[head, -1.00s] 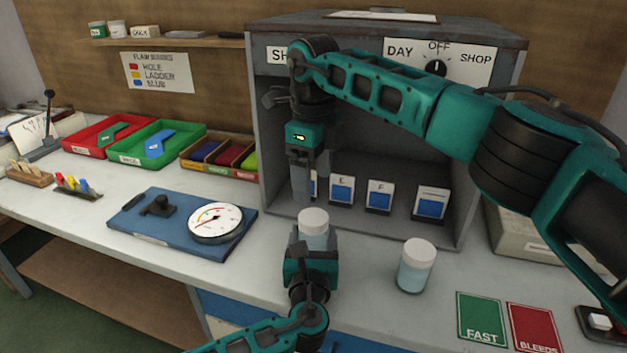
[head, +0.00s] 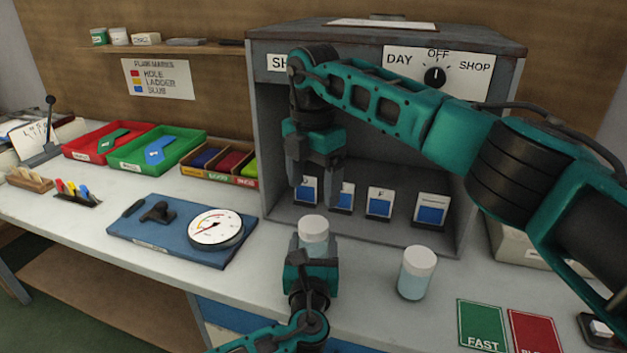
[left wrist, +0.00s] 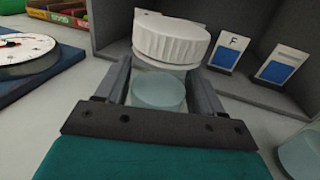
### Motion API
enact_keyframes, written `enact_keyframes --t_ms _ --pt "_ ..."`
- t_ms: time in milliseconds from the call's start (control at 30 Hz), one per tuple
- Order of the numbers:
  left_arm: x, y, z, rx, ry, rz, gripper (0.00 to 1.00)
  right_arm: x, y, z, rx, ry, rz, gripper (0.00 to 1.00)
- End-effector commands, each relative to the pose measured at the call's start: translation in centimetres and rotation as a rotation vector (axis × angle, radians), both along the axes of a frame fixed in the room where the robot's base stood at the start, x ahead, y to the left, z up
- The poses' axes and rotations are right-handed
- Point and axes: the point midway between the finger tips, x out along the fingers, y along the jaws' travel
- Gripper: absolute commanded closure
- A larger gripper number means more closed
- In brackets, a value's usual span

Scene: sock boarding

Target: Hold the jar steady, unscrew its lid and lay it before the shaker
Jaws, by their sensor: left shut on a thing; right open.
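The jar (head: 313,247) is clear with pale blue contents and stands upright on the bench in front of the grey cabinet. Its white ribbed lid (left wrist: 171,38) is on top and looks slightly tilted in the left wrist view. My left gripper (head: 313,257) is shut on the jar's body, one finger on each side, below the lid. My right gripper (head: 314,196) is open and empty, pointing down above the lid with a gap between. A similar white-capped container (head: 415,275), possibly the shaker, stands upright to the right of the jar.
The grey cabinet (head: 465,225) holds several blue-and-white cards behind the jar. A blue board (head: 150,238) with a dial gauge (head: 215,229) lies to the left. Green FAST (head: 482,325) and red (head: 535,331) cards lie at the front right. Bench in front of the second container is bare.

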Motion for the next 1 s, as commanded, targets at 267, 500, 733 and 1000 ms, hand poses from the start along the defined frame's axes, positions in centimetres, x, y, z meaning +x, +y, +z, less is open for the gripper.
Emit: enact_keyframes --t_ms 267,500,733,1000 --pt "0.0 0.0 -0.1 0.001 0.001 0.001 1.00 0.0 0.0 -0.1 0.001 0.002 -0.519 0.20" --pt "0.0 0.1 -0.1 0.001 0.001 0.001 1.00 0.0 0.0 -0.1 0.000 0.001 -0.911 0.20" --pt "0.0 0.1 -0.1 0.001 0.001 0.001 1.00 0.0 0.0 -0.1 0.001 0.002 -1.103 0.20" --pt "0.0 0.1 -0.1 0.001 0.001 0.001 1.00 -0.1 -0.1 -2.7 -0.002 0.003 -1.131 0.20"
